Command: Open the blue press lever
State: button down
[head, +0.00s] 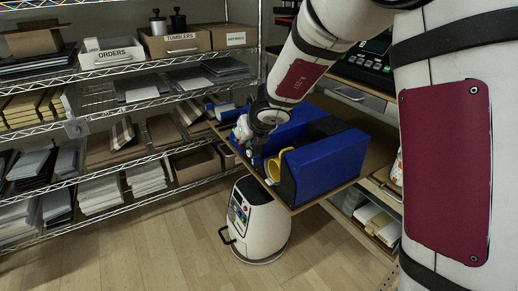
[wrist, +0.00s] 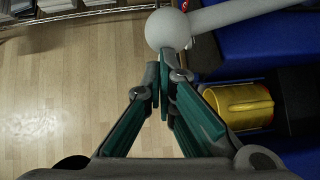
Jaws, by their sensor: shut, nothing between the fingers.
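A blue press (head: 325,165) stands on a board in the head view; its blue body (wrist: 225,45) also fills the right of the wrist view. A pale round knob (wrist: 167,29) on a pale lever bar (wrist: 245,13) shows at the top of the wrist view, the bar running right over the blue body. My gripper (wrist: 161,75) is shut and empty, its teal fingers together just below the knob; I cannot tell whether they touch it. In the head view my gripper is mostly hidden by my wrist. A yellow mug (wrist: 240,105) lies in the press, right of my fingers.
The board (head: 330,195) rests above a white round machine (head: 260,220) on the wooden floor (head: 170,240). Wire shelves (head: 110,100) with boxes and packs stand at the left. A bench with drawers (head: 355,95) is behind. Floor at the left of my gripper is clear.

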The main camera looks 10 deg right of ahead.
jog(key=w+a+m+h, duration=0.2)
jog(key=w+a+m, duration=0.1)
jog(key=w, duration=0.2)
jog(key=shift+a+b, duration=0.4)
jog(key=shift+b, duration=0.05)
jog(key=shift+r, duration=0.2)
jog(key=shift+r, duration=0.15)
